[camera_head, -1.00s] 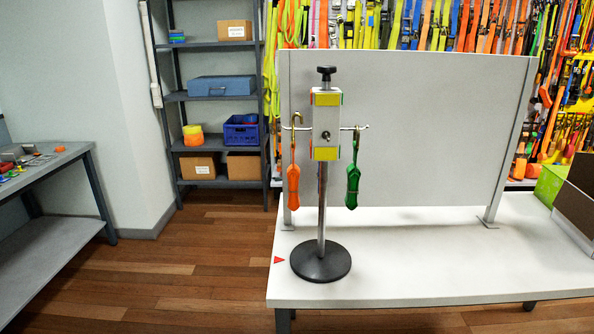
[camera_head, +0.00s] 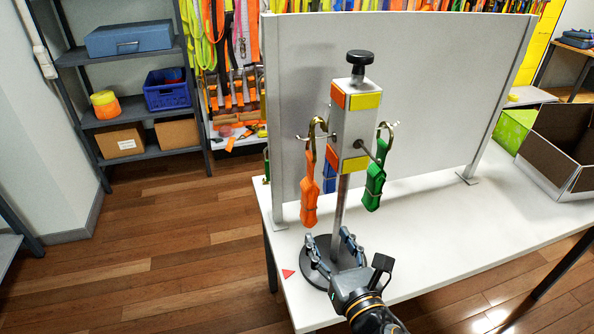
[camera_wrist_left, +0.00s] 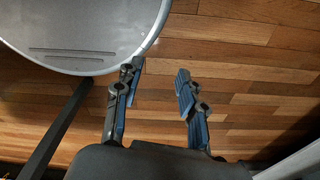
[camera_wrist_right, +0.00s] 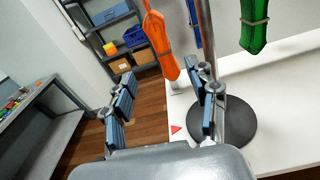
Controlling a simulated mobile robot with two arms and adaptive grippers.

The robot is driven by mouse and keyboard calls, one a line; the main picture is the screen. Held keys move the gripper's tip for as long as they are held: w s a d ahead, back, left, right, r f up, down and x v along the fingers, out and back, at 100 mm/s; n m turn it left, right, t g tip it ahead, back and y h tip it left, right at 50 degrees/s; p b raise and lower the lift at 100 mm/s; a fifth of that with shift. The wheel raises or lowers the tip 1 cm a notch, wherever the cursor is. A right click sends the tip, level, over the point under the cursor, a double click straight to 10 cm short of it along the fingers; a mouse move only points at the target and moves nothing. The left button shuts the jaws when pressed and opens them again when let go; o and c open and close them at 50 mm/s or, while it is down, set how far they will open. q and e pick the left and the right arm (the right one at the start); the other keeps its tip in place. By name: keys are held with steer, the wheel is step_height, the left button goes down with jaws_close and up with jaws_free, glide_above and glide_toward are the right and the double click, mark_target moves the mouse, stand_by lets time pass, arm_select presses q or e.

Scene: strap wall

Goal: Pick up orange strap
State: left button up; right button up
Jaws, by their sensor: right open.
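The orange strap (camera_head: 310,190) hangs bundled from a brass hook on the left side of a stand (camera_head: 340,200) with a black round base. In the right wrist view the orange strap (camera_wrist_right: 160,45) hangs above and beyond the fingers. My right gripper (camera_head: 332,250) is open and empty, below the strap and in front of the stand's base; it also shows in the right wrist view (camera_wrist_right: 165,95). A green strap (camera_head: 373,188) hangs on the right side, and a blue strap (camera_head: 329,175) is partly hidden behind the post. My left gripper (camera_wrist_left: 157,90) is open and empty above the wooden floor.
The stand is on a white table (camera_head: 430,225) with a grey upright panel (camera_head: 430,90) behind it. A red triangle (camera_head: 288,273) marks the table's left edge. A brown open box (camera_head: 560,150) and a green bin (camera_head: 512,130) are at right.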

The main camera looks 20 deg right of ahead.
mark_target(312, 195)
steer(key=shift+n+t, duration=0.3)
steer(key=shift+n, duration=0.1)
steer(key=w+r, duration=0.1)
steer(key=w, duration=0.1)
steer(key=w+r+p, duration=0.1)
steer(key=w, duration=0.2)
steer(key=w+p, duration=0.1)
steer(key=w, duration=0.1)
steer(key=shift+w+r, duration=0.2)
steer(key=shift+r, duration=0.2)
steer(key=shift+w, duration=0.5)
steer(key=shift+w+p, duration=0.35)
steer(key=shift+p, duration=0.05)
steer(key=w, duration=0.2)
steer(key=w+p, duration=0.1)
steer(key=shift+w+f, duration=0.2)
steer(key=shift+f, duration=0.1)
steer(key=shift+w+a+f, duration=0.1)
steer(key=shift+w, duration=0.35)
arm_select(q)
steer(key=r, duration=0.4)
steer(key=shift+w+a+r, duration=0.15)
steer(key=shift+w, duration=0.25)
arm_select(e)
steer(key=shift+s, duration=0.1)
